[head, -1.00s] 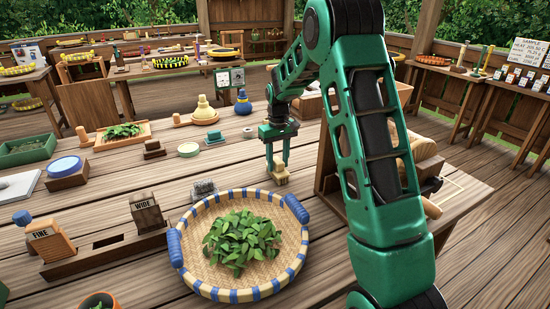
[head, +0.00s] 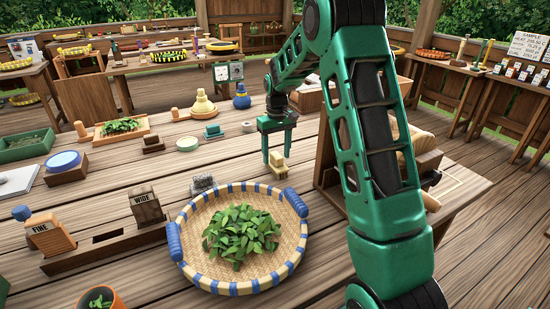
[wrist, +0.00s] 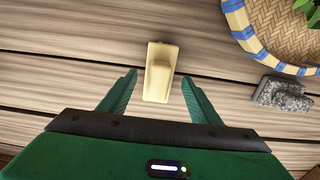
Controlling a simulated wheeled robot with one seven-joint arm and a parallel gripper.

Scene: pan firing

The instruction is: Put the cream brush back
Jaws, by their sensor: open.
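A cream block with a raised grip, which looks like the cream brush (head: 279,161), stands on the table behind the woven basket. It also shows in the wrist view (wrist: 160,75), lying between my spread fingertips with a gap on each side. My gripper (head: 277,155) is open and points down over it, and holds nothing. In the wrist view my gripper (wrist: 159,76) shows both green fingers apart. A dark wooden holder (head: 75,262) at the left carries blocks marked FINE (head: 49,234) and WIDE (head: 146,206), with an open dark slot between them.
The woven basket (head: 181,215) of green leaves stands close in front of my gripper. A grey block (head: 203,183) lies at its left rear. A wooden rack (head: 328,165) stands right, partly hidden by my arm. Small pots and trays fill the back left; bare planks lie between.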

